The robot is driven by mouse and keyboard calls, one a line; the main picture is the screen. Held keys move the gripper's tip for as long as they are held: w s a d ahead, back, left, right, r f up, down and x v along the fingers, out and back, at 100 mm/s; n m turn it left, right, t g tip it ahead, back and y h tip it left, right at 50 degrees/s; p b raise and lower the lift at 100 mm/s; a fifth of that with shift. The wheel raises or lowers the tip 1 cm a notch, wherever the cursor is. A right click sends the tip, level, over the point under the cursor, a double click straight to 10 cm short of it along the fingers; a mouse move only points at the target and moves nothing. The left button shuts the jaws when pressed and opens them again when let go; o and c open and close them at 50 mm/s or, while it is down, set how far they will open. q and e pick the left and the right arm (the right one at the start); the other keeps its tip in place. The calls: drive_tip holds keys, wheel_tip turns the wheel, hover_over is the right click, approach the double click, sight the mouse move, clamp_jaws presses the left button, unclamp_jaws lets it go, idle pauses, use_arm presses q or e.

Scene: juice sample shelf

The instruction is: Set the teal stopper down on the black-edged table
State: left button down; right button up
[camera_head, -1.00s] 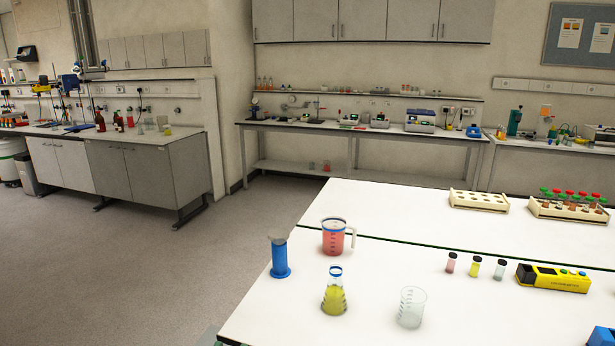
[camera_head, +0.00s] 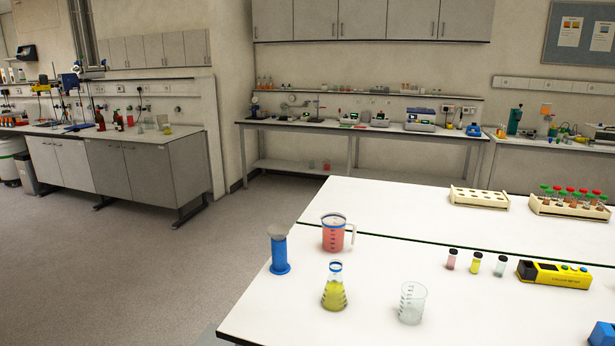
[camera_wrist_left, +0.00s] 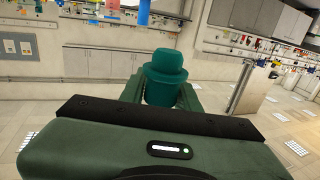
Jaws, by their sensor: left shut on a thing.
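The teal stopper (camera_wrist_left: 165,72) shows in the left wrist view, held between the fingers of my left gripper (camera_wrist_left: 160,94), which is shut on it. Neither gripper shows in the head view, and the stopper does not show there either. The white table with a dark edge (camera_head: 390,265) fills the lower right of the head view. I cannot tell from the wrist view how far the stopper is from this table.
On the near table stand a blue cylinder (camera_head: 279,252), a jug of red liquid (camera_head: 333,236), a flask of yellow liquid (camera_head: 334,290), an empty beaker (camera_head: 412,303), several small vials (camera_head: 475,263), a yellow device (camera_head: 553,274) and tube racks (camera_head: 478,198). Bare tabletop lies between them.

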use_arm(q)
drive_tip(key=shift+s+a+f, duration=0.1)
drive_tip(key=shift+s+f, duration=0.05)
drive_tip(key=shift+s, duration=0.35)
drive_tip(key=shift+w, duration=0.1)
